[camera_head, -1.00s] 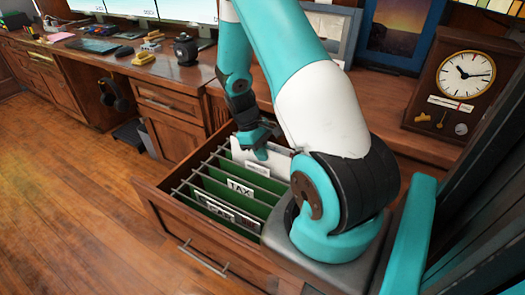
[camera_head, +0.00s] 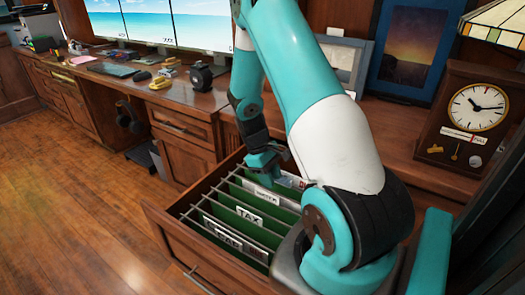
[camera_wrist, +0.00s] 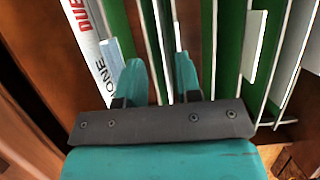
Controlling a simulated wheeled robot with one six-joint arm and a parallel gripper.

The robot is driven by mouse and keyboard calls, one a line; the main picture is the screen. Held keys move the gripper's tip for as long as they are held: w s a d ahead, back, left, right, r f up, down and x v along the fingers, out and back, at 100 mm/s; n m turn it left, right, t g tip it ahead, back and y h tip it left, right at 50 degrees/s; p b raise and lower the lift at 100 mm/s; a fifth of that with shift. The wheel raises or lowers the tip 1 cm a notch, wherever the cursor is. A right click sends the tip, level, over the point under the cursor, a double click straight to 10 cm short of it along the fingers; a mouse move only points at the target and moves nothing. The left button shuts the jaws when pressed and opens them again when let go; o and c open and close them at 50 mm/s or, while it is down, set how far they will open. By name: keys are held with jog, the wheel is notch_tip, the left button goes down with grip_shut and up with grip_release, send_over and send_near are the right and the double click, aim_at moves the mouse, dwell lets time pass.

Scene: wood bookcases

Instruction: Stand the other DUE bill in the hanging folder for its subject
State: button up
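The open drawer (camera_head: 165,225) holds green hanging folders (camera_head: 228,199) with white label tabs. One tab reads TAX (camera_head: 249,217); a nearer one seems to read CAR (camera_head: 228,238). The tab (camera_head: 262,193) below my gripper is too small to read surely. A white bill (camera_wrist: 82,22) with red DUE and letters ending in ONE stands at the left in the wrist view. White paper with a red mark (camera_head: 303,184) shows behind the folders in the head view. My gripper (camera_wrist: 157,62) is open, fingers apart, down among the folder tops. Thin pale edges show between the fingers; I cannot tell whether one is a bill.
Metal rails (camera_head: 203,197) cross the drawer. The desk (camera_head: 130,85) with monitors and small items runs to the left. A clock (camera_head: 472,110) and picture frames (camera_head: 404,50) stand on the counter at the back. The wooden floor (camera_head: 80,190) left of the drawer is clear.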

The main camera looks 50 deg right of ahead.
jog(key=p+v, duration=0.2)
jog(key=v, duration=1.4)
jog(key=shift+s, duration=0.15)
jog(key=s+a+r+n+t+y+p, duration=0.15)
jog(key=a+r+p, duration=0.25)
jog(key=a+r, duration=0.5)
jog(key=s+a+r+n+t+h+p, duration=0.1)
jog(key=a+r+n+t+p, duration=0.15)
jog(key=a+r, duration=0.6)
jog(key=s+a+r+n+y+p, duration=0.1)
jog(key=s+a+r+y+p, duration=0.1)
jog(key=s+a, duration=0.4)
jog(key=s+a+r+n+y+p, duration=0.1)
jog(key=s+a+r+y+p, duration=0.1)
jog(key=s+a, duration=0.5)
jog(key=a+r+p, duration=0.1)
jog(key=a+r, duration=0.1)
jog(key=a, duration=0.2)
jog(key=shift+s+r+t, duration=0.2)
jog(key=shift+s+t, duration=0.05)
jog(key=shift+t, duration=0.05)
